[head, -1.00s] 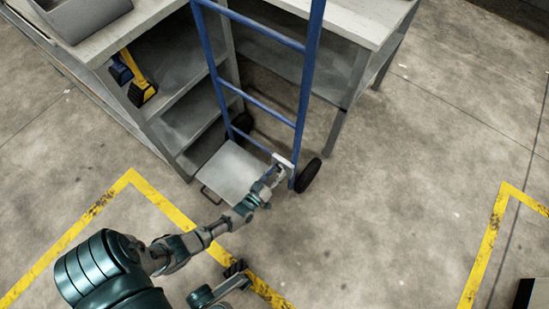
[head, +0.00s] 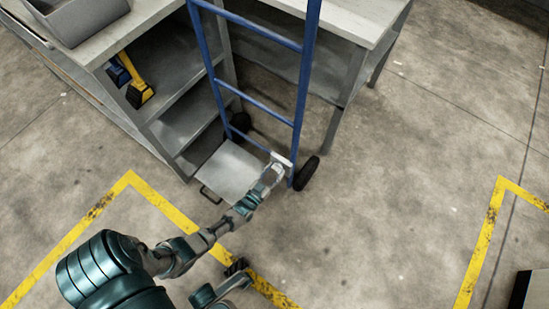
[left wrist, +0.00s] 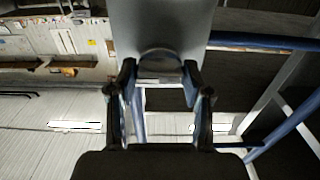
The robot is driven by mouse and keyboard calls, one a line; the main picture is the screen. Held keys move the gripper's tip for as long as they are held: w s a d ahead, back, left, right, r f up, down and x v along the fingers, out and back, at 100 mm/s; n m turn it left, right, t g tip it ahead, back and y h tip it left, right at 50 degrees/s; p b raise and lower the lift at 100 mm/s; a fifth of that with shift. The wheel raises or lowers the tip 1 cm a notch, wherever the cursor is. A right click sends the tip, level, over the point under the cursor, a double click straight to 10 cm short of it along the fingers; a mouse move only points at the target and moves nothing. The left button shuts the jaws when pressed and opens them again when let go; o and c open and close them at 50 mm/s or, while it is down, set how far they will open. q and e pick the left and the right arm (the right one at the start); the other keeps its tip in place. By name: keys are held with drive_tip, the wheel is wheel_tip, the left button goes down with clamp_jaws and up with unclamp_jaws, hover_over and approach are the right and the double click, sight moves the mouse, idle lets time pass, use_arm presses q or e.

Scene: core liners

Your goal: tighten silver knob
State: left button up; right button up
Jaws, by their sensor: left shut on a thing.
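My left gripper (head: 277,165) reaches to the lower right part of the blue hand truck (head: 301,105), just above its wheel. In the left wrist view, the two dark fingers of this gripper (left wrist: 160,82) stand either side of a rounded silver-grey piece (left wrist: 160,63), which looks like the silver knob. The gripper is shut on it. A broad grey surface fills the top middle of that view behind the piece. In the head view the knob is too small and too covered by the hand to make out.
The hand truck's grey toe plate (head: 232,170) lies left of the hand, and a black wheel (head: 306,173) is at its right. A grey shelf bench (head: 180,125) stands behind, holding a yellow tool (head: 137,80).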

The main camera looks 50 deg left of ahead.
use_arm(q)
drive_tip(key=shift+s+d+f, duration=0.15)
drive_tip(key=shift+s+f, duration=0.05)
drive_tip(key=shift+f, duration=0.15)
drive_tip(key=o, duration=1.2)
drive_tip(key=shift+c, duration=0.2)
drive_tip(key=shift+w+r, duration=0.15)
drive_tip(key=v, duration=1.2)
